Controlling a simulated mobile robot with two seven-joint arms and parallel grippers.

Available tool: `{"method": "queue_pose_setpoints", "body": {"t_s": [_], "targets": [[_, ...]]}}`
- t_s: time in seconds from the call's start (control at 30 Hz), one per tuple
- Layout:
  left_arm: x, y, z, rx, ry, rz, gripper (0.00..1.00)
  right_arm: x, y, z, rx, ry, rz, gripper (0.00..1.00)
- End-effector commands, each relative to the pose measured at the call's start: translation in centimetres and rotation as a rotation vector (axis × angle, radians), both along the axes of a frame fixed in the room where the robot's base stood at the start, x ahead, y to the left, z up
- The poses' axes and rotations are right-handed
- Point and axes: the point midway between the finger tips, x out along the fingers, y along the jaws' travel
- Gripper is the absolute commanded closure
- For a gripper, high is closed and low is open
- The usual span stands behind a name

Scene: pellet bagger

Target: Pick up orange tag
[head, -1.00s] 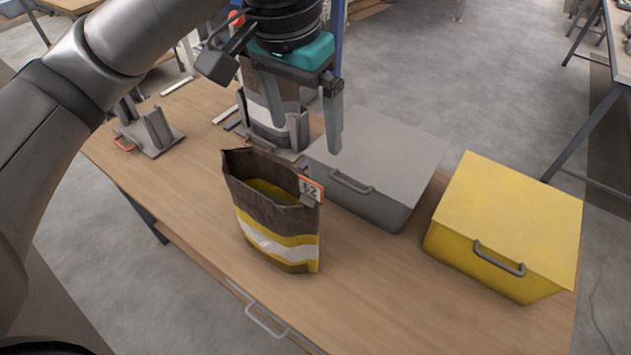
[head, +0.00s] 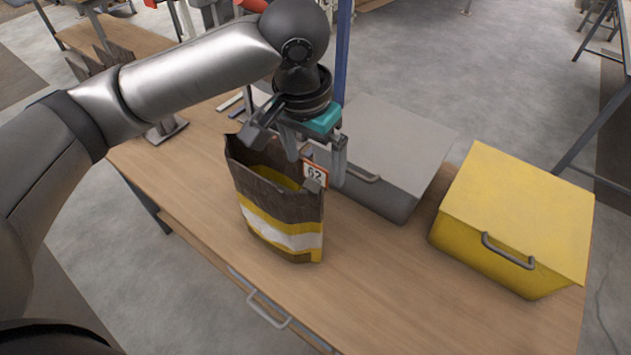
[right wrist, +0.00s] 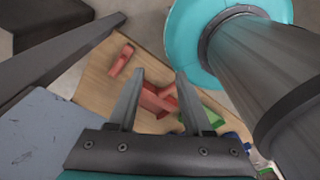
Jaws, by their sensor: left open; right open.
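The orange-edged tag (head: 314,173), a small white card with the number 62, is at the top right rim of an open brown bag (head: 280,215) with yellow and white bands. The bag stands upright on the wooden table, with yellow contents inside. My left gripper (head: 316,167) is open and pointing down, its fingers on either side of the tag in the head view. Whether they touch the tag or bag I cannot tell. My right gripper (right wrist: 160,72) is open and empty in the right wrist view, above red pieces (right wrist: 156,98); the tag is not in that view.
A grey lidded box (head: 390,140) stands just behind and right of the bag. A yellow box (head: 515,215) stands at the table's right end. The table front (head: 390,300) is clear. A green piece (right wrist: 212,117) lies beside the red ones.

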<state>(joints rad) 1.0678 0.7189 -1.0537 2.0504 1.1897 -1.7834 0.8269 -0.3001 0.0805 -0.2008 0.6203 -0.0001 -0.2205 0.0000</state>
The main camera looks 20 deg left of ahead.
Motion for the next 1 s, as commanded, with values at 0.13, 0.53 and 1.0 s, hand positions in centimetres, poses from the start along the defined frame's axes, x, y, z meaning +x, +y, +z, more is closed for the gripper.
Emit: {"method": "queue_pose_setpoints", "body": {"t_s": [0.13,0.53,1.0], "targets": [[0.2,-0.1,-1.9,0.000,0.001,-0.001,0.03,0.0,0.0,-0.4,0.000,0.001,0.000,0.50],[0.3,-0.1,-2.2,-0.001,0.000,-0.002,0.16,-0.1,0.0,-0.3,0.000,0.001,0.000,0.50],[0.3,-0.1,-2.1,-0.001,-0.001,-0.002,0.69,0.0,0.0,-0.3,0.000,0.000,-0.001,0.50]]}}
